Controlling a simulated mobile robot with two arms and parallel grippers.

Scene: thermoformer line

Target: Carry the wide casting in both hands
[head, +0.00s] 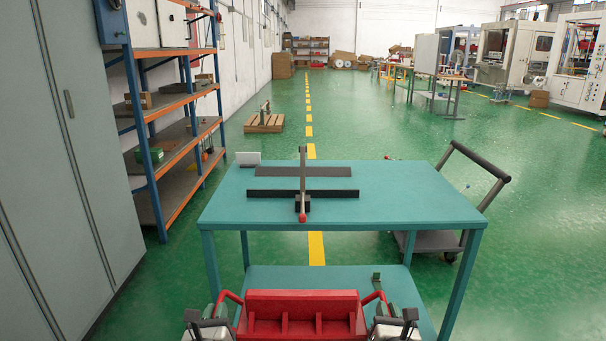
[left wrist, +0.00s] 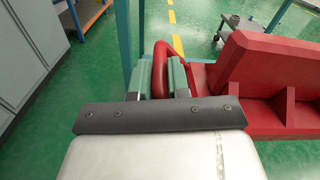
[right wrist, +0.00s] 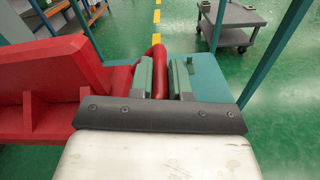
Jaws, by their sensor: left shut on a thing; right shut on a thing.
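The wide casting (head: 302,314) is red, with ribs along its face and a loop handle at each end. It is at the bottom middle of the head view, in front of the teal table, and looks about level. My left gripper (left wrist: 160,78) is shut on the casting's left handle, with its green jaws on both sides of the red loop. My right gripper (right wrist: 164,78) is shut on the right handle in the same way. The casting (left wrist: 262,80) also shows in the left wrist view and in the right wrist view (right wrist: 50,85). Its underside is hidden.
The teal table (head: 400,200) stands ahead, with a dark bar and an upright lever (head: 303,180) on top and a lower shelf (head: 400,295). A cart (head: 440,240) stands at its right. Shelving (head: 165,165) and grey cabinets (head: 75,150) line the left. Green floor is open beyond.

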